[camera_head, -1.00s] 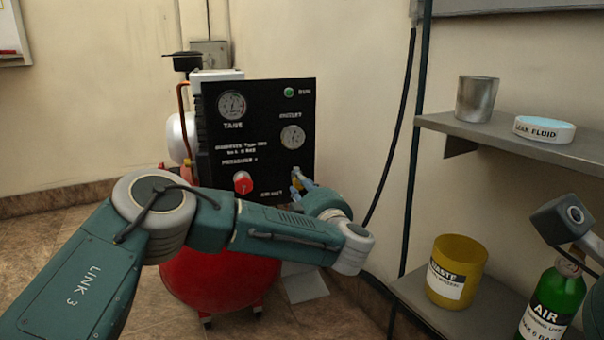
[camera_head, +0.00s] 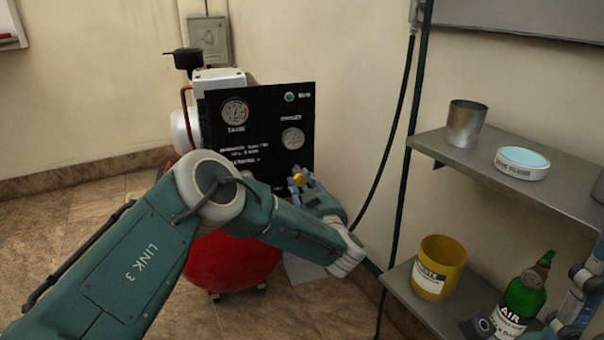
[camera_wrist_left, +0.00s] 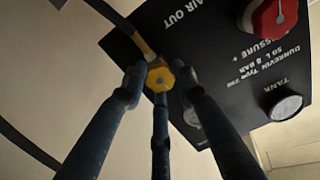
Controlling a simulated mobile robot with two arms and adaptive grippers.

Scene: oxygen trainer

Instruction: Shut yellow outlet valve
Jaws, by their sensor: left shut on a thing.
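The yellow outlet valve (camera_head: 300,179) is a small yellow knob at the lower right of the black compressor panel (camera_head: 265,125). In the left wrist view the yellow valve (camera_wrist_left: 160,78) sits between blue fingers, beside the "AIR OUT" lettering. My left gripper (camera_head: 303,184) is shut on it; in the left wrist view the gripper (camera_wrist_left: 158,88) has fingers on both sides of it. The handle's exact angle is hard to tell. Part of my right arm, with blue gripper parts (camera_head: 575,305), shows at the lower right; its fingertips are not clear.
A red pressure knob (camera_wrist_left: 273,17) is on the panel, hidden by my left arm in the head view. Shelves (camera_head: 505,165) at the right hold a metal cup (camera_head: 465,124), leak fluid dish (camera_head: 522,164), yellow waste bin (camera_head: 438,268) and green air bottle (camera_head: 522,298). A black hose hangs along the wall.

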